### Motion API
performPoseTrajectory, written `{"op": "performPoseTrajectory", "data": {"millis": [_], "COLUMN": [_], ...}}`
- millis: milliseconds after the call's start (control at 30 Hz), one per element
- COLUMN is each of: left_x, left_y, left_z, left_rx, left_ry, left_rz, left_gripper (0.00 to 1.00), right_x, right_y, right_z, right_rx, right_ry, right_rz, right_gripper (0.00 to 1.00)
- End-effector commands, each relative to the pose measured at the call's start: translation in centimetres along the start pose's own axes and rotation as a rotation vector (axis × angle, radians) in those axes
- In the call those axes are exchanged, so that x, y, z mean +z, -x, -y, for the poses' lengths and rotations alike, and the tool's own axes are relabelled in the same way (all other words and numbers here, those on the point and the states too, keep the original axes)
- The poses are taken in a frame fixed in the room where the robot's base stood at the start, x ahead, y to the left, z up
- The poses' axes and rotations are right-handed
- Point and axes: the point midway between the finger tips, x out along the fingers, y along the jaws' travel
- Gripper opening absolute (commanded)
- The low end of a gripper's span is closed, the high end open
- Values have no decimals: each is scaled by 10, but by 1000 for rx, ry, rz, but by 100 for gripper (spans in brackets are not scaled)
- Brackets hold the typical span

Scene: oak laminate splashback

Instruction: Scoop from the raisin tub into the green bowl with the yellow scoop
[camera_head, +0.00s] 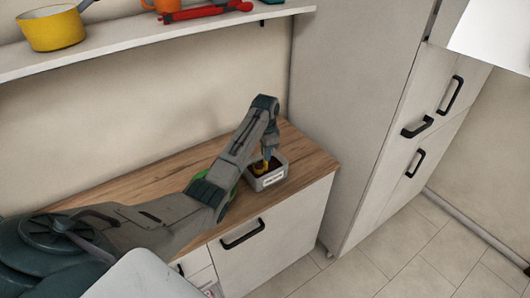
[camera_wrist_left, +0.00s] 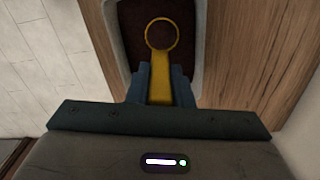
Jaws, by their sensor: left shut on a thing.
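My left gripper (camera_head: 268,150) points down over the grey raisin tub (camera_head: 271,181), which stands near the right end of the wooden counter. It is shut on the handle of the yellow scoop (camera_wrist_left: 160,75); a bit of the scoop (camera_head: 258,167) also shows in the head view. In the left wrist view the scoop's round end lies over the dark contents of the tub (camera_wrist_left: 196,50); I cannot tell how deep it is. The green bowl (camera_head: 233,188) is mostly hidden behind my left arm, left of the tub. My right gripper is not in view.
The wooden counter (camera_head: 135,186) is clear along the wall to the left. A shelf (camera_head: 150,42) above holds a yellow pot (camera_head: 52,29), an orange mug (camera_head: 163,5) and a red tool (camera_head: 208,12). A tall cabinet (camera_head: 345,90) stands right of the counter.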

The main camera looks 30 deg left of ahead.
Motion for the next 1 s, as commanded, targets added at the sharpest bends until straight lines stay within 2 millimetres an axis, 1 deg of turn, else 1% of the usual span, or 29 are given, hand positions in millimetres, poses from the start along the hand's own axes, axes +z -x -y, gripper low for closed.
{"op": "performPoseTrajectory", "data": {"millis": [33, 900, 1000], "left_x": [-1, -8, -9], "left_y": [6, 48, 51], "left_z": [0, 0, 0], "left_rx": [0, 0, 0], "left_ry": [0, 0, 0], "left_rz": [-1, -1, -2], "left_gripper": [0, 0, 0], "right_x": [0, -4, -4], "right_y": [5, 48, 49], "right_z": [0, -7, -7], "right_rx": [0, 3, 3], "right_ry": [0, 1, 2], "right_rz": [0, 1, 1], "right_gripper": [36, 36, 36]}}
